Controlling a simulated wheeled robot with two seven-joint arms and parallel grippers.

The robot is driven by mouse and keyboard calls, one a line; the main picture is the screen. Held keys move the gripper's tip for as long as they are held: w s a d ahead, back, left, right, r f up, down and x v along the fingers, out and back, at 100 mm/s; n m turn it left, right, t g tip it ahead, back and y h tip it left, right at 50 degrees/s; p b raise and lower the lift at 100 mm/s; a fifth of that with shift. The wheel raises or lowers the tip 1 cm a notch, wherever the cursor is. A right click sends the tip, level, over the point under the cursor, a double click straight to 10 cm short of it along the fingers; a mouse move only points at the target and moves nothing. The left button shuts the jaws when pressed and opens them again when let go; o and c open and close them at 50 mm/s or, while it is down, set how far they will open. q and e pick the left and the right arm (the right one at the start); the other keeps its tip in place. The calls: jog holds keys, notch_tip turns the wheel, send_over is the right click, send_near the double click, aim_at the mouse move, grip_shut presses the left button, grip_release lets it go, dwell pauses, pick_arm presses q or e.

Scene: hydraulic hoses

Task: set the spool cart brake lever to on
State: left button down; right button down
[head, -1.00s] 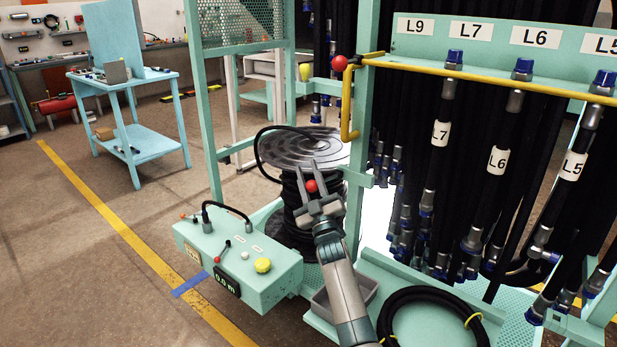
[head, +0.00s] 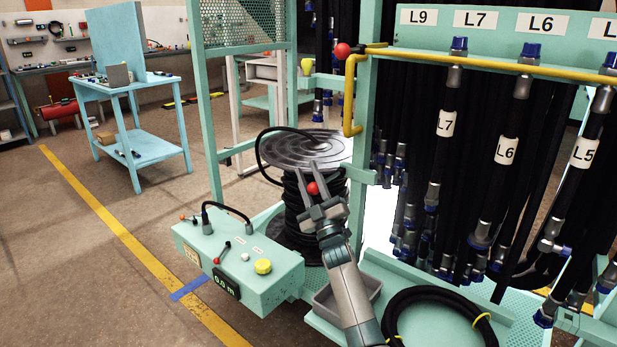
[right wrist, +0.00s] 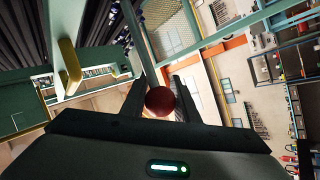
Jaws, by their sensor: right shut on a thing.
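The spool (head: 320,147), with its round silver top and black hose wound below, stands on the pale green cart behind the console. A red ball knob (head: 313,188) in front of the wound hose sits between the fingers of my right gripper (head: 314,180). That gripper is shut on the knob, which also shows between the dark fingers in the right wrist view (right wrist: 160,101). I take it for the brake lever's knob; the lever's shaft is hidden behind the gripper, and no on or off marking is readable. My left gripper is not in view.
A green console (head: 240,262) with a red-tipped lever, a yellow button and a display stands at the left. A hose rack (head: 420,30) with a yellow bar (head: 480,60) rises at the right. A grey bin (head: 345,292) and coiled hose (head: 432,294) lie near my arm.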

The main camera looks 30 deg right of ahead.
jog(key=c, duration=1.4)
grip_release()
jog(key=shift+f, duration=0.3)
jog(key=shift+r, duration=0.1)
jog(key=v, duration=1.2)
jog(key=shift+s, duration=0.15)
